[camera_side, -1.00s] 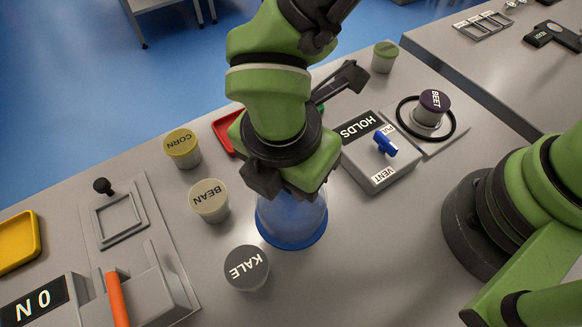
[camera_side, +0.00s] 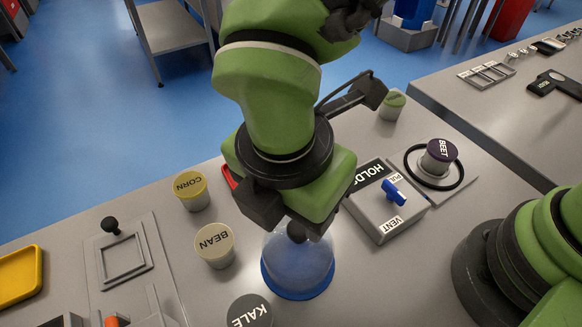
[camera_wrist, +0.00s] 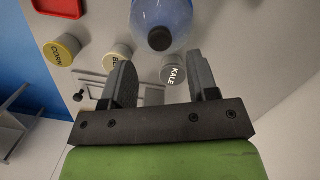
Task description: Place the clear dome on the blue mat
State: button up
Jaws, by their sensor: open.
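The clear dome (camera_side: 290,262) stands upright on the round blue mat (camera_side: 302,296), whose rim shows around the dome's foot. Its dark knob (camera_side: 297,232) is on top. In the wrist view the dome (camera_wrist: 172,14) is at the top edge, with its knob (camera_wrist: 160,39) toward me. My gripper (camera_wrist: 161,62) is open, its two fingers apart with nothing between them. In the side view my wrist is just above the dome and hides part of its top; the fingertips are mostly hidden there.
Tubs marked CORN (camera_side: 191,192), BEAN (camera_side: 215,246) and KALE (camera_side: 250,312) stand left of the dome. The HOLDS box (camera_side: 385,205) with a blue lever is close on its right. The BEET tub (camera_side: 438,158) sits inside a black ring. A red tray (camera_wrist: 58,8) is partly visible.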

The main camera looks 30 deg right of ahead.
notch_tip(320, 180, up, 7)
jog(key=w+d+r+m+y, duration=0.2)
jog(key=d+r+m, duration=0.3)
jog(key=d+m, duration=0.1)
jog(key=s+d+r+m+t, duration=0.2)
jog(key=s+d+m+t, duration=0.1)
jog(key=d+m, duration=0.5)
jog(key=s+d+r+m+t+y, duration=0.1)
jog(key=s+d+r+m+t, duration=0.1)
jog(key=d+m, duration=0.7)
jog(key=s+m+t, duration=0.1)
jog(key=s+m, duration=0.1)
jog(key=m, duration=0.1)
jog(key=shift+s+r+m+y, duration=0.2)
jog(key=shift+r+m+y, duration=0.1)
jog(key=shift+r, duration=0.05)
jog(key=shift+d, duration=0.1)
